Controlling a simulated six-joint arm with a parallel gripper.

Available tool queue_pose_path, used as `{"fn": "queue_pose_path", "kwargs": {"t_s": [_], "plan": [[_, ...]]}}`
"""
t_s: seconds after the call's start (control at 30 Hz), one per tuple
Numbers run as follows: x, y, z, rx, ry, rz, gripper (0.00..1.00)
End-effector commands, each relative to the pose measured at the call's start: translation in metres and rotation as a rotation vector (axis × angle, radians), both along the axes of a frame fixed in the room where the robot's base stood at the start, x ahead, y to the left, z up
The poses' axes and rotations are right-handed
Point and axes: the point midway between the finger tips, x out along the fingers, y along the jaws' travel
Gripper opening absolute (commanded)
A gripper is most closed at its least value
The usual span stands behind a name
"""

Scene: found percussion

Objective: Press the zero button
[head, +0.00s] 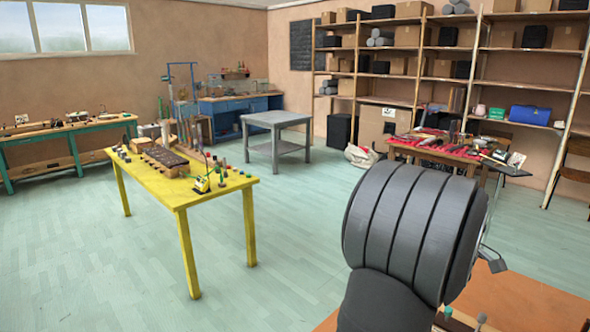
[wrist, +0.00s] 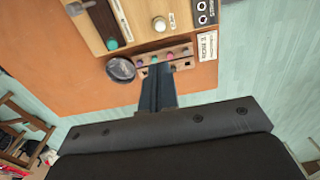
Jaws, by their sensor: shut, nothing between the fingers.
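My gripper (wrist: 156,70) is shut and empty in the wrist view, with its dark fingers together. Its tip is over or beside a small wooden strip (wrist: 180,64) with a row of small coloured buttons or pegs; I cannot tell whether it touches. Beyond the strip lies a light wooden panel (wrist: 140,14) with a round white knob (wrist: 159,24) and a green knob (wrist: 112,44). A white label (wrist: 208,45) with small print lies to the right of the strip. I cannot tell which piece is the zero button. In the head view my arm hides the gripper.
A round dark dish or lens (wrist: 121,70) lies left of the fingers on the orange table (wrist: 75,88). A black socket box (wrist: 205,11) is at the top right. In the head view a yellow table (head: 215,187) and a cluttered brown table (head: 440,153) stand farther off.

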Motion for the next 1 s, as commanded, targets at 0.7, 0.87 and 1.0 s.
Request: {"fn": "queue_pose_path", "kwargs": {"t_s": [0.7, 0.87, 1.0], "plan": [[-0.003, 0.006, -0.017, 0.091, -0.062, -0.111, 0.00], [-0.005, 0.014, -0.039, 0.244, -0.170, -0.322, 0.00], [-0.006, 0.016, -0.054, 0.387, -0.269, -0.549, 0.00]]}}
